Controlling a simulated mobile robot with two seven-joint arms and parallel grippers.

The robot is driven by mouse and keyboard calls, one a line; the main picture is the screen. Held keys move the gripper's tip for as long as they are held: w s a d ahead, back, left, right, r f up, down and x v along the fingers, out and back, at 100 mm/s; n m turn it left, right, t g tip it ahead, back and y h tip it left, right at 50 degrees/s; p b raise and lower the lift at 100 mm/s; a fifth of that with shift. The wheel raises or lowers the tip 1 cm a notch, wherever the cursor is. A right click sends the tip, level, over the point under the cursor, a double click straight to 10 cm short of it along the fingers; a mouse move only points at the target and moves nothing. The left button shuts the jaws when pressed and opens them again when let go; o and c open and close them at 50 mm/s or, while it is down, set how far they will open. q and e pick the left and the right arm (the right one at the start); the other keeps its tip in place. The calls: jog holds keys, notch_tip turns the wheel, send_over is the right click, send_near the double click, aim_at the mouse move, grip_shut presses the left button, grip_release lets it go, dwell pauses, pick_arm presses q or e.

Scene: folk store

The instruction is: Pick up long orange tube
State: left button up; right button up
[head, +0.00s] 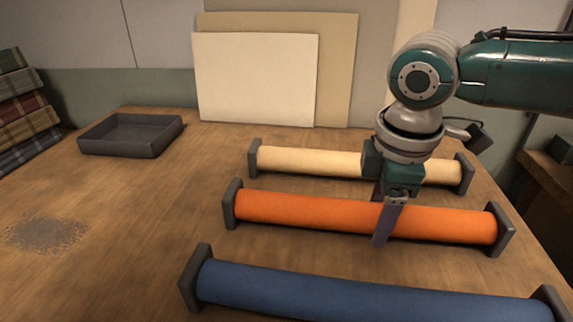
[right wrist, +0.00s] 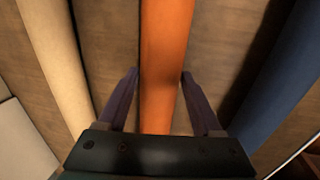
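The long orange tube (head: 300,211) lies on the wooden table between two dark end blocks, in the middle of three parallel tubes. My right gripper (head: 382,222) points down over the tube, right of its middle. In the right wrist view, the orange tube (right wrist: 165,60) runs between the two purple fingers of the gripper (right wrist: 159,80), which are spread apart on either side of it. The left finger is close to the tube's edge; I cannot tell whether it touches. The left gripper is not in view.
A cream tube (head: 310,160) lies behind and a blue tube (head: 350,295) in front, both with dark end blocks. A dark tray (head: 130,150) stands at the back left. Pale boards (head: 255,80) lean at the back. Folded fabrics (head: 25,110) are stacked far left. The left tabletop is mostly clear.

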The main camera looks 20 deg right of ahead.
grip_shut()
dwell(0.3)
jog(key=shift+r, duration=0.1)
